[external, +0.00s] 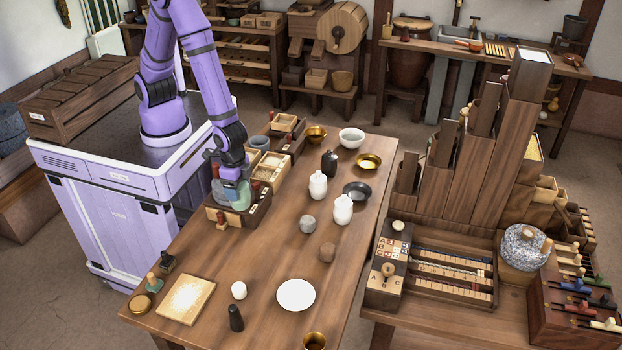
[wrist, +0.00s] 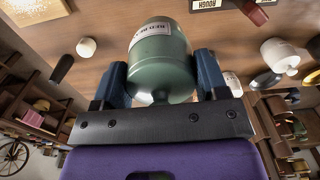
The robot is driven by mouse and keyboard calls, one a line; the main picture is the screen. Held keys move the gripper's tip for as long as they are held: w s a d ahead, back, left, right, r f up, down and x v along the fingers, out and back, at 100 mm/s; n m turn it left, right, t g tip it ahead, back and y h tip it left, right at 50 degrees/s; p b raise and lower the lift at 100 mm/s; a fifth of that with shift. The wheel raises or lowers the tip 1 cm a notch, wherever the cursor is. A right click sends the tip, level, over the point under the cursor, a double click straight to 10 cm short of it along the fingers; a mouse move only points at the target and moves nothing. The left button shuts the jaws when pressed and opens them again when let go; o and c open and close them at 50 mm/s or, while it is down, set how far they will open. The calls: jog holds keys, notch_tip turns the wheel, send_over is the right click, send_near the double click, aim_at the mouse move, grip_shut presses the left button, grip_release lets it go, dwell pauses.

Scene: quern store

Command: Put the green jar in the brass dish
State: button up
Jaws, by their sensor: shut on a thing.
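The green jar (external: 238,196) is in the grip of my gripper (external: 234,178), at the left side of the table over the wooden compartment tray. In the wrist view the jar (wrist: 160,62), with a white label, sits between the two blue fingers of my gripper (wrist: 160,82). I cannot tell whether the jar's base touches the tray. A shallow brass dish (external: 368,161) stands apart at the far right of the table, behind the dark round dish. My gripper is well to the left of it.
Two white jars (external: 318,185), a dark bottle (external: 329,163), a dark dish (external: 356,191) and a white bowl (external: 351,138) stand between or near. A brass bowl (external: 316,134) is at the back. The wooden tray (external: 255,212) has raised walls. The table's middle left is clear.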

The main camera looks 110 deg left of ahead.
jog(key=w+a+n, duration=0.4)
jog(key=w+a, duration=0.4)
jog(key=w, duration=0.5)
jog(key=n, duration=1.1)
send_over(368, 165)
notch_tip(368, 165, down, 4)
notch_tip(368, 165, down, 11)
jog(key=shift+a+r, duration=0.1)
jog(key=o, duration=1.1)
jog(key=shift+o, duration=0.2)
